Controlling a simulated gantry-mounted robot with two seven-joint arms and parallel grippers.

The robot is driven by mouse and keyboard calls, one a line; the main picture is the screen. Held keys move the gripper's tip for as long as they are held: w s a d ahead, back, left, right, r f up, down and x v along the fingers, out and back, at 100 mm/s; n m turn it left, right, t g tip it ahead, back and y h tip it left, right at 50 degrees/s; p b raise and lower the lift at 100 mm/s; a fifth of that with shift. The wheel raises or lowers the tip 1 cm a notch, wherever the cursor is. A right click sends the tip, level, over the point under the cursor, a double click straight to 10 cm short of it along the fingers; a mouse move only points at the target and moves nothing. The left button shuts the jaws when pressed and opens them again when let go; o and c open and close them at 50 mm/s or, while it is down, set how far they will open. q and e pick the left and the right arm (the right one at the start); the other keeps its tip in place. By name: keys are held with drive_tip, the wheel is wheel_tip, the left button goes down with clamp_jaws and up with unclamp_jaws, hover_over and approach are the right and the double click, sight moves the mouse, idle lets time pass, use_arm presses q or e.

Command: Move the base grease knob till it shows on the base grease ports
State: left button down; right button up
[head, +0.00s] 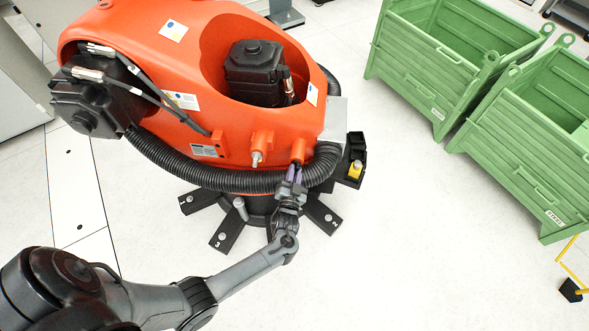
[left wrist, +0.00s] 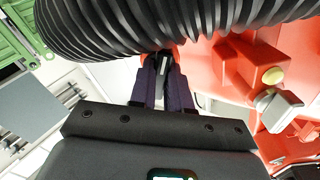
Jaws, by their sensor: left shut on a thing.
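The orange robot's base has two orange grease ports on its front. The left port (head: 262,141) carries a silver knob-like fitting (head: 256,159), which also shows at the right of the left wrist view (left wrist: 277,108). My left gripper (head: 296,168) is up against the right port (head: 298,149). Its purple fingers (left wrist: 163,72) are shut on a small silver piece, seemingly the base grease knob (left wrist: 163,68). Fingers hide most of this piece, and I cannot tell whether it is seated on the port. My right gripper is not in view.
A black corrugated hose (head: 215,178) wraps the base and passes close to my left fingers, also across the top of the left wrist view (left wrist: 150,28). Black feet (head: 230,232) spread below. Green bins (head: 500,140) stand right; the floor (head: 420,240) between is clear.

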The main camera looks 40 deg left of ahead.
use_arm(q)
drive_tip(key=m+p, duration=0.1)
drive_tip(key=m, duration=0.2)
drive_tip(key=shift+m, duration=0.3)
drive_tip(key=shift+m+p, duration=0.45)
drive_tip(key=shift+m, duration=0.05)
drive_tip(key=c, duration=1.1)
unclamp_jaws()
drive_tip(key=shift+f, duration=0.15)
